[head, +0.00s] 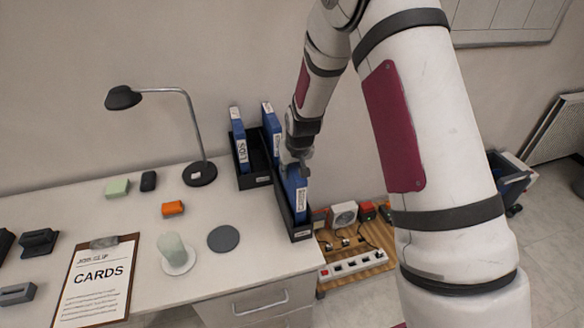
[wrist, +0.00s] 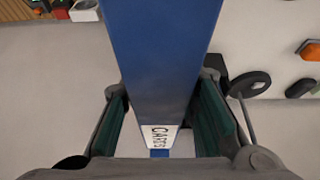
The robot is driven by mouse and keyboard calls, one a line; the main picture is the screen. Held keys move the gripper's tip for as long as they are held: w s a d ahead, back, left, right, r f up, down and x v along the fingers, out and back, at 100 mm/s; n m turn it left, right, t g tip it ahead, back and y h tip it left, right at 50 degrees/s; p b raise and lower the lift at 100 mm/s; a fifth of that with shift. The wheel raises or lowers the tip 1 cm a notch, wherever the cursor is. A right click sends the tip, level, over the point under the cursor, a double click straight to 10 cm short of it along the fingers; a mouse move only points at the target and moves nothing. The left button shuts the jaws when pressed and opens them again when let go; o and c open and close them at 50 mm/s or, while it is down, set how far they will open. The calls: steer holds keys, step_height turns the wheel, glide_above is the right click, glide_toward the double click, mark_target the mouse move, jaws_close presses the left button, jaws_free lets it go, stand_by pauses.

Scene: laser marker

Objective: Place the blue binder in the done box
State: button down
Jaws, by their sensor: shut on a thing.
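A blue binder (head: 297,190) with a white spine label is at my gripper (head: 295,160). In the wrist view the blue binder (wrist: 158,55) fills the space between the two fingers, and its label reads CARDS. My gripper (wrist: 160,130) is shut on it. In the head view the binder stands upright in or just over a narrow black box (head: 301,232) at the desk's right edge; I cannot tell whether it touches the bottom. A second black box (head: 252,181) behind it to the left holds blue binders (head: 240,142). I cannot read which box is marked done.
A desk lamp (head: 200,172) stands left of the boxes. A clipboard (head: 97,280), an orange block (head: 173,209), a grey disc (head: 223,238) and a cup (head: 174,250) lie on the desk (head: 140,200). A wooden board with electrical parts (head: 345,266) is right of the desk.

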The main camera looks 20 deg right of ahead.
steer(key=shift+f, duration=0.15)
steer(key=c, duration=1.2)
jaws_free()
steer(key=shift+c, duration=0.2)
steer(key=v, duration=1.2)
steer(key=shift+r, duration=0.25)
steer(key=s+r, duration=0.7)
steer(key=r, duration=0.2)
steer(key=s+r, duration=0.4)
steer(key=s, duration=0.8)
steer(key=s+r+t, duration=0.1)
steer(key=s+r, duration=0.4)
steer(key=s, duration=0.6)
steer(key=shift+s+r, duration=0.35)
steer(key=shift+s, duration=0.05)
